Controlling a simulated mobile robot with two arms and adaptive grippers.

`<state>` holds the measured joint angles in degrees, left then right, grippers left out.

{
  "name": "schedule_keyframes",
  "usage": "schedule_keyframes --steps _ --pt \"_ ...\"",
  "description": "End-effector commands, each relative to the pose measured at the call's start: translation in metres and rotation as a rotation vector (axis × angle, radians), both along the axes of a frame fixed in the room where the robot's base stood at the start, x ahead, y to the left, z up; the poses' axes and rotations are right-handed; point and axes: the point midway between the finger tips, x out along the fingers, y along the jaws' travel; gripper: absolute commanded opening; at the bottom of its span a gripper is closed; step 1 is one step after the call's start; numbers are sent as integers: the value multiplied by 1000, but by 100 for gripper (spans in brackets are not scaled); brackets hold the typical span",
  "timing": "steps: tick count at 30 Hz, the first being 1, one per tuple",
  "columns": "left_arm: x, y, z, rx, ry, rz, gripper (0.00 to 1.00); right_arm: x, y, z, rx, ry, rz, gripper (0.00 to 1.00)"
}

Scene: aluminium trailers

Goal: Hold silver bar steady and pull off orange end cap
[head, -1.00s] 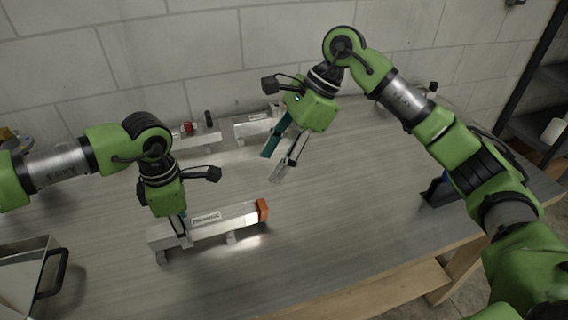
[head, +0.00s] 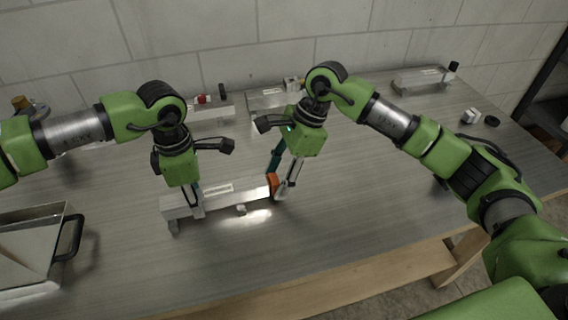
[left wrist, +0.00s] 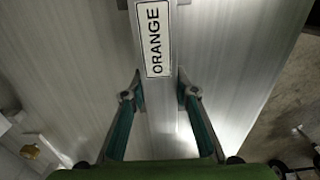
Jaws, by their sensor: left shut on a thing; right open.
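The silver bar (head: 240,192) lies across small supports on the grey table, with a white label on top. In the left wrist view the bar (left wrist: 160,105) runs between the fingers and its label reads ORANGE. The orange end cap (head: 272,184) is on the bar's right end. My left gripper (head: 194,209) is shut on the bar near its left end; it also shows in the left wrist view (left wrist: 158,95). My right gripper (head: 275,184) is open, with its fingers down on either side of the cap. I cannot tell whether they touch it.
Two similar silver pieces stand by the wall, one with a red part (head: 203,99) and one further right (head: 272,99). Another silver piece (head: 420,80) is at the back right. A metal tray with a dark handle (head: 68,238) stands at the left. The table's front middle is clear.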

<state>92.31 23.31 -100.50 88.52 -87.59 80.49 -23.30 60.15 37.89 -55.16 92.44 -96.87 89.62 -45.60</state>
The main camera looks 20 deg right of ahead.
Motion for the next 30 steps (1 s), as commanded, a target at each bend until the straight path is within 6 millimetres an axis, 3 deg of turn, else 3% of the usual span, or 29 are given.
schedule_keyframes --steps 11,16,30 --pt "0 0 0 0 0 0 0 0 3 -6 0 0 0 47" --pt "0 0 0 0 0 0 0 0 2 -5 0 0 0 7" --pt "0 0 0 0 0 0 0 0 -4 -5 0 -1 -1 7"
